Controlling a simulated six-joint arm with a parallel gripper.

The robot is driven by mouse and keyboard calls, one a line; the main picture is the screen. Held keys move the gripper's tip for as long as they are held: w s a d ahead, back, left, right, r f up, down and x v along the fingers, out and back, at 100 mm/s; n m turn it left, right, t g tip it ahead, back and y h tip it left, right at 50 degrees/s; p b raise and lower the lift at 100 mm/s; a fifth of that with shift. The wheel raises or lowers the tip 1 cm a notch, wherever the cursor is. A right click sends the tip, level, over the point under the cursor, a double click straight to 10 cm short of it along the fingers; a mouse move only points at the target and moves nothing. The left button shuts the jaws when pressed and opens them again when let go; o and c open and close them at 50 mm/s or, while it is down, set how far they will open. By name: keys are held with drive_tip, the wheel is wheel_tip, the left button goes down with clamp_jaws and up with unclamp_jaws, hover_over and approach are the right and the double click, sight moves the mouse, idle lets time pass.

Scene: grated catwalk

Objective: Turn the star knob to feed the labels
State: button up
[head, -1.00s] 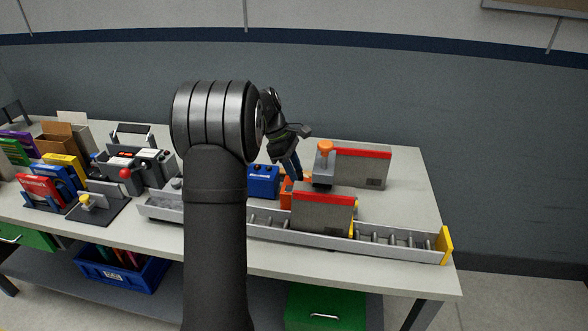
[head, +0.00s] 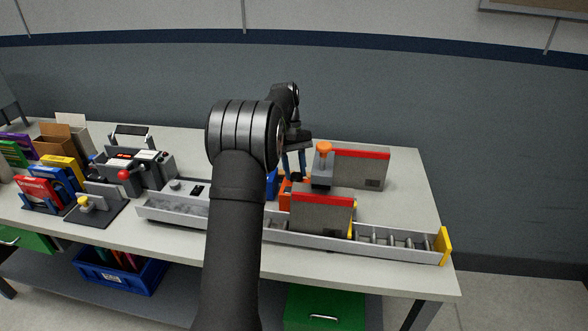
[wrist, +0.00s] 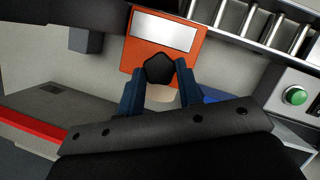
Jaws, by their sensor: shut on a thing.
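The orange label unit (head: 283,198) stands on the table behind the conveyor, partly hidden by my arm and the grey plate. In the wrist view it shows an orange top (wrist: 141,53) with a white panel. A black lobed knob (wrist: 160,69), which looks like the star knob, sits at its near edge. My gripper (wrist: 160,77) has its two blue fingers on either side of the knob, shut on it. A beige round part (wrist: 161,93) lies just below the knob between the fingers. In the head view my gripper (head: 294,173) points down at the unit; the knob is hidden there.
The roller conveyor (head: 400,245) runs along the front. Grey red-topped plates stand close by, one in front (head: 320,213) and one behind right (head: 362,168). An orange-topped post (head: 324,148) is just right of my gripper. A blue block (head: 271,184) is left.

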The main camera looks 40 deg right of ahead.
drive_tip(key=m, duration=0.2)
drive_tip(key=m+y, duration=0.1)
drive_tip(key=m+t, duration=0.1)
drive_tip(key=m, duration=0.1)
drive_tip(key=shift+s+d+m+y, duration=0.15)
drive_tip(key=shift+d+m+y, duration=0.15)
drive_tip(key=shift+y, duration=0.1)
idle(0.4)
drive_tip(key=o, duration=1)
drive_tip(key=shift+c, duration=0.2)
